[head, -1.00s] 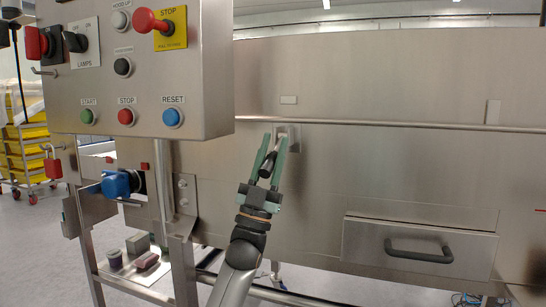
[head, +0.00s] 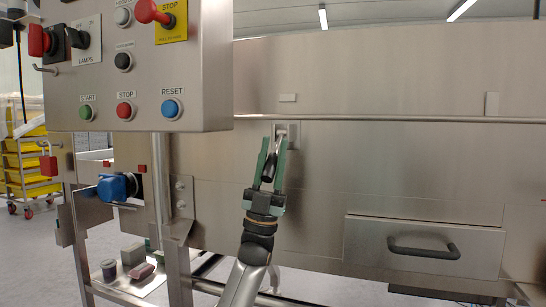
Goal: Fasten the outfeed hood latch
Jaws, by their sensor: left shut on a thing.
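The outfeed hood latch is a small metal plate (head: 290,135) on the steel front, just below the long rail, with a dark lever handle (head: 270,163) that points down and towards me. My left gripper (head: 273,152) reaches up from below with its two green fingers on either side of the handle, shut on it. The fingertips are close to the plate and partly hide the lever's pivot. Whether the latch is hooked cannot be told from here. My right gripper is not in view.
A control box (head: 135,70) with buttons and a red stop knob juts out at upper left. Below it are a blue knob (head: 117,187) and a shelf with small blocks (head: 133,254). A drawer with a black handle (head: 424,250) is at lower right.

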